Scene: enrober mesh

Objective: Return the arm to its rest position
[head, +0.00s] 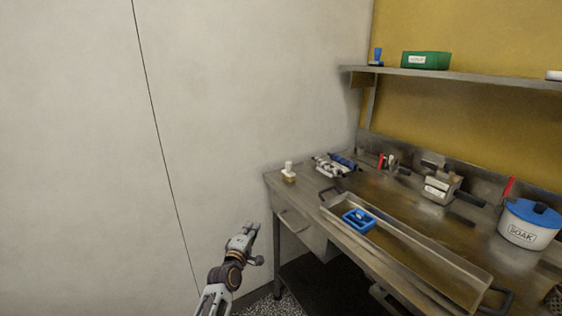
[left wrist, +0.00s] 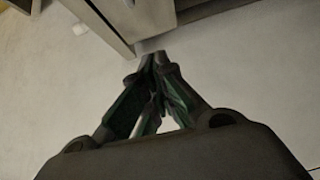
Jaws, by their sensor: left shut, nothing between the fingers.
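My left gripper (head: 254,243) is at the lower middle of the head view, in front of the pale wall and left of the bench. It is empty and apart from the bench. In the left wrist view its fingers (left wrist: 158,58) come together at the tips, with nothing between them. The bench's edge shows beyond the fingertips in that view. My right gripper is in neither view.
The metal bench (head: 290,187) holds a long tray (head: 420,258) with a blue item (head: 358,219), and a white SOAK pot (head: 524,230) with a blue lid. A shelf (head: 470,77) above carries a green box (head: 426,60). Free room lies left of the bench, before the wall (head: 80,150).

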